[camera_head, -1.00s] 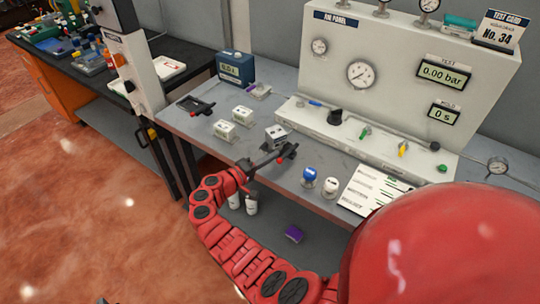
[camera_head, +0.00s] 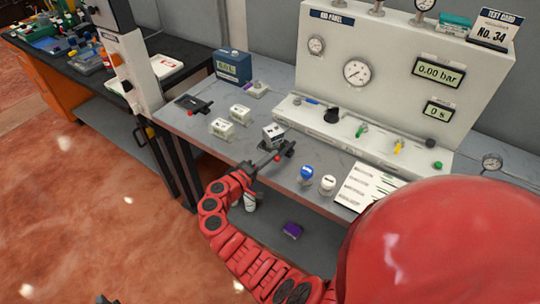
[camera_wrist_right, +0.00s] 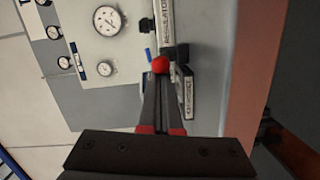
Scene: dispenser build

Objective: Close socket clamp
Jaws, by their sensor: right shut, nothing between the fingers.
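The socket clamp (camera_head: 284,150) is a dark fixture with a red knob at the bench's front edge, just below a small white-and-grey block. In the right wrist view its red ball knob (camera_wrist_right: 160,64) sits right at the fingertips. My right gripper (camera_head: 262,160) reaches it from the front left, and in the wrist view its long fingers (camera_wrist_right: 160,80) are together with nothing between them. The fingertips are at or very near the knob; I cannot tell if they touch. The fingers hide part of the clamp. My left gripper is not in view.
A second dark fixture with a red knob (camera_head: 194,104) sits at the bench's left. White blocks (camera_head: 222,128), a blue knob (camera_head: 306,173), a white knob (camera_head: 327,185) and a paper sheet (camera_head: 364,188) are nearby. The gauge panel (camera_head: 390,75) stands behind. A purple object (camera_head: 292,230) lies on the lower shelf.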

